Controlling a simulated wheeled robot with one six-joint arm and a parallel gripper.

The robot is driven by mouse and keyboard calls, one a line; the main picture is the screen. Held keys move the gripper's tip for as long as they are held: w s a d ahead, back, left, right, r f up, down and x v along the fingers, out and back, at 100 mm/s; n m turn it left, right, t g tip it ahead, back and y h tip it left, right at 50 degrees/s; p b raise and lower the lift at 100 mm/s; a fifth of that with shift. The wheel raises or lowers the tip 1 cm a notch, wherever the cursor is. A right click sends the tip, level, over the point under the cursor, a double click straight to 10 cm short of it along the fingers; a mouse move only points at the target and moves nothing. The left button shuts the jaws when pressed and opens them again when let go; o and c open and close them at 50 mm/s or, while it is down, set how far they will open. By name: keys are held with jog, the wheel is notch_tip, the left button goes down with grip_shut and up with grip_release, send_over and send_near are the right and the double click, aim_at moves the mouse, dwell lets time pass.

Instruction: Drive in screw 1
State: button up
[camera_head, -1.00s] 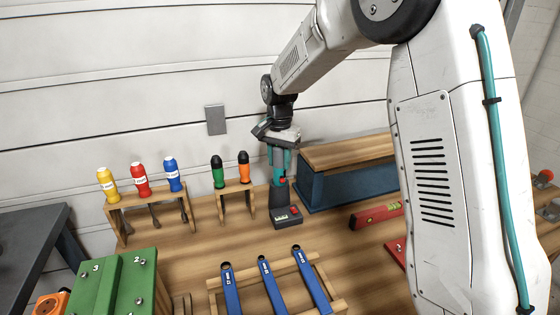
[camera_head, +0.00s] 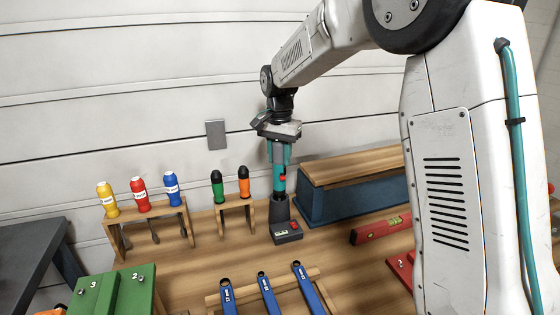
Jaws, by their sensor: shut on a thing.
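A green block (camera_head: 128,297) stands at the lower left, cut off by the picture's edge. Screws (camera_head: 140,278) and the numbers 2 and 3 show on it. The number 1 and its screw are not in view.
Yellow, red and blue screwdrivers (camera_head: 141,195) hang in a wooden rack (camera_head: 120,224), left of green and orange ones (camera_head: 244,181). Blue wrenches (camera_head: 269,296) lie in front on a wooden rack. A blue, wood-topped box (camera_head: 350,194) and a red level (camera_head: 380,229) are at the right.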

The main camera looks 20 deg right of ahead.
jog(key=shift+r, duration=4.25)
